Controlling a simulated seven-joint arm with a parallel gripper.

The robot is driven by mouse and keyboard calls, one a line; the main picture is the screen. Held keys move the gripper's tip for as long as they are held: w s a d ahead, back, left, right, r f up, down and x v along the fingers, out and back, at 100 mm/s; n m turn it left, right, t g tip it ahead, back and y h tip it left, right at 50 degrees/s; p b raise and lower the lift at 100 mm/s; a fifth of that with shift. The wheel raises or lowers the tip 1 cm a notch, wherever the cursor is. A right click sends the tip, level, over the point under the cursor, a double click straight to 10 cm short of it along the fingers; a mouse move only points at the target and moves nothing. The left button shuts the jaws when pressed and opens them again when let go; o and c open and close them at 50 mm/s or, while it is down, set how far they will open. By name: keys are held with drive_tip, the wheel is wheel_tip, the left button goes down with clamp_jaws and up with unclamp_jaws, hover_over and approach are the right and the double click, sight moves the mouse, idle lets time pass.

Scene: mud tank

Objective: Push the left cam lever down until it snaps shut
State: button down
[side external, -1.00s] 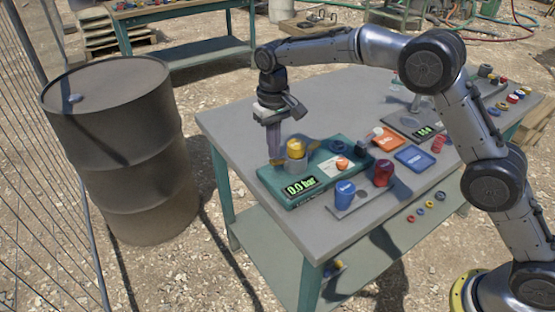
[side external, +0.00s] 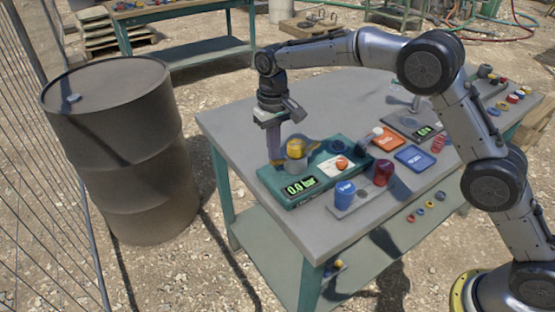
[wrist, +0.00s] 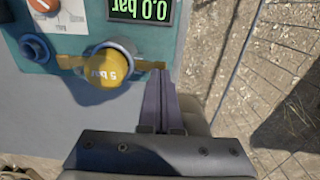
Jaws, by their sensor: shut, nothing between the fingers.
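A teal test box (side external: 290,197) sits on the grey table, its display (side external: 300,186) reading 0.0 bar. On it stands a grey coupling (side external: 296,163) with a yellow cap (side external: 296,148), marked "5 bar" in the wrist view (wrist: 107,68). The left cam lever (side external: 278,162), yellow, sticks outward; it shows right of the cap in the wrist view (wrist: 148,65). The other lever (side external: 313,145) sticks out on the opposite side. My gripper (side external: 274,160) is shut and empty, pointing down with its tips at the left lever's outer end. I cannot tell whether they touch.
A blue ring (side external: 337,146) and a red-orange knob (side external: 342,163) sit on the box's right part. Blue (side external: 345,194) and red (side external: 383,173) cups stand to its right. The table is clear left of the box and behind it.

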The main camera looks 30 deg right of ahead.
drive_tip(key=shift+f, duration=1.45)
idle(0.6)
drive_tip(key=shift+r, duration=3.85)
